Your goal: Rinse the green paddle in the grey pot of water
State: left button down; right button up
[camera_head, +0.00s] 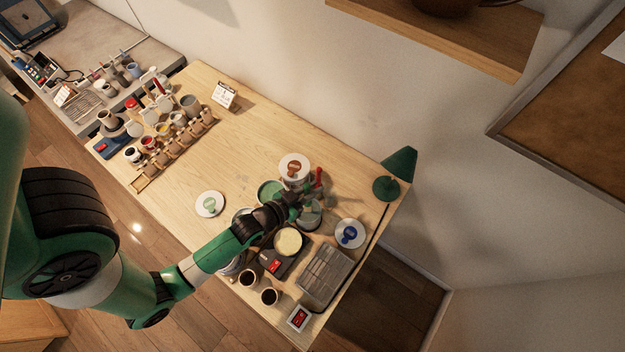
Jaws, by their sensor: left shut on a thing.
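My left gripper (303,198) is shut over the right part of the wooden table. What it holds is mostly hidden by the gripper and too small to make out clearly; it appears to be the green paddle. A round grey vessel (311,221), seemingly the grey pot, stands directly under and in front of the gripper. I cannot tell whether the held thing touches the water. A white disc with a green paddle-shaped mark (209,204) lies left of the gripper. My right gripper is not in view.
A white disc with a brown mark (294,167) and one with a blue mark (350,233) flank the gripper. A cream-topped bowl (288,241), grey tray (325,273) and dark cups (269,296) crowd the front. The table's middle (235,140) is clear.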

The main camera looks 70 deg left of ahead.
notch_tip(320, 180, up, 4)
jog(key=p, duration=0.3)
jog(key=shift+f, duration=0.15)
dwell(0.5)
